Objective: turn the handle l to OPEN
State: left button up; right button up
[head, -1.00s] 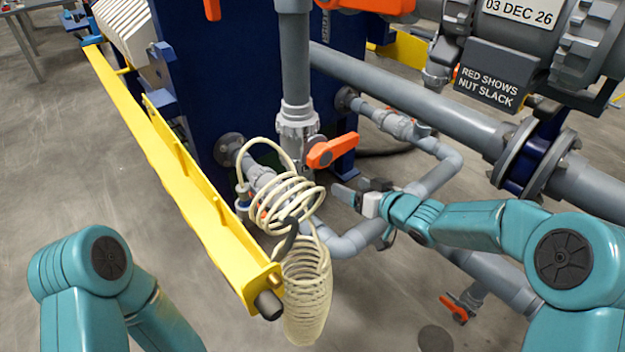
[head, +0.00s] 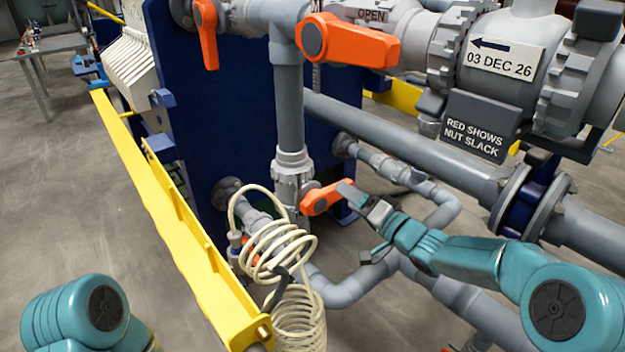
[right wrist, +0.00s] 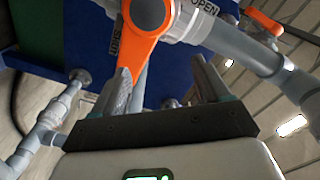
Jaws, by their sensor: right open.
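I cannot tell which orange handle is handle l. A smaller orange lever (head: 318,200) sits lower on the upright grey pipe, pointing right. My right gripper (head: 358,222) is open and empty. One finger's tip overlaps this lower lever's end in the head view; contact is unclear. In the right wrist view an orange lever (right wrist: 151,32) hangs beyond the spread fingers of my right gripper (right wrist: 162,68), with an OPEN label (right wrist: 206,8) beside its pivot. My left gripper is out of view.
A coiled cream hose (head: 275,248) hangs just left of the lower lever. A yellow rail (head: 165,215) runs along the left. Grey pipes (head: 400,140) cross behind my right arm. Another orange lever (head: 207,35) hangs at the top left. Open floor (head: 70,180) lies left.

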aim_at(338, 195)
jog(key=w+a+f+m+p, duration=0.1)
jog(key=w+m, duration=0.1)
jog(key=w+a+f+m+p, duration=0.1)
jog(key=w+m, duration=0.1)
jog(key=w+a+f+m+p, duration=0.1)
jog(key=w+m, duration=0.1)
jog(key=m, duration=0.1)
jog(key=shift+w+a+f, duration=0.1)
jog(key=shift+w+f, duration=0.05)
jog(key=shift+f, duration=0.15)
jog(key=shift+w+a+r, duration=0.1)
jog(key=shift+w, duration=0.1)
jog(key=shift+a, duration=0.1)
